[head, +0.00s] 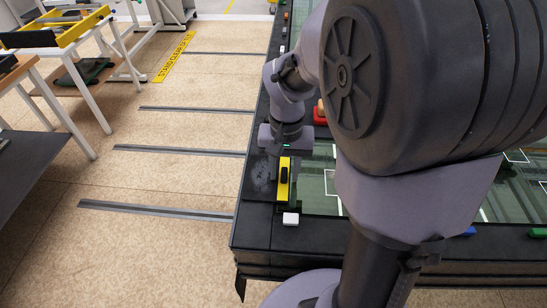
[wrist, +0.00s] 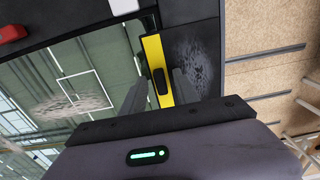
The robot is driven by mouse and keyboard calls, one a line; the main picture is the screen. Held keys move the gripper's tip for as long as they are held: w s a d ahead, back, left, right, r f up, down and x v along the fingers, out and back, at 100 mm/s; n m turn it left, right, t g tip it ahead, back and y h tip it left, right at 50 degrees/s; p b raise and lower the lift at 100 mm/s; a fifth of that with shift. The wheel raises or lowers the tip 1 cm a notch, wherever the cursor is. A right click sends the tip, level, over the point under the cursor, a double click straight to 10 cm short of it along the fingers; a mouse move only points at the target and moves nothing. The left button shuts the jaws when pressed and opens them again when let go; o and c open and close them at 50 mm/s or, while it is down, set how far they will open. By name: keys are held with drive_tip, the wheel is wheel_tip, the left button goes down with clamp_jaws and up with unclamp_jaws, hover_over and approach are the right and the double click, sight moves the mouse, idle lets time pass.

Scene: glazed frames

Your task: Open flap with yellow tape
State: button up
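A flat yellow strip (head: 283,190) with a black raised handle (head: 284,174) lies at the left edge of the glazed black frame (head: 262,232). In the wrist view the yellow strip (wrist: 151,45) runs between the glass and the dark border, and its black handle (wrist: 160,80) shows upright in the picture. My gripper (wrist: 161,78) is open, with one finger on each side of the strip and handle. I cannot tell whether the fingers touch them. In the head view my gripper (head: 285,145) is just beyond the strip; its fingertips are hard to make out.
A white block (head: 290,219) sits on the frame close to the near end of the strip. A red block (wrist: 12,32), a blue block (head: 470,231) and a green block (head: 538,232) also sit on the border. Open tan floor (head: 150,220) lies to the left.

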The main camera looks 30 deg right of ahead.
clamp_jaws()
idle(1.4)
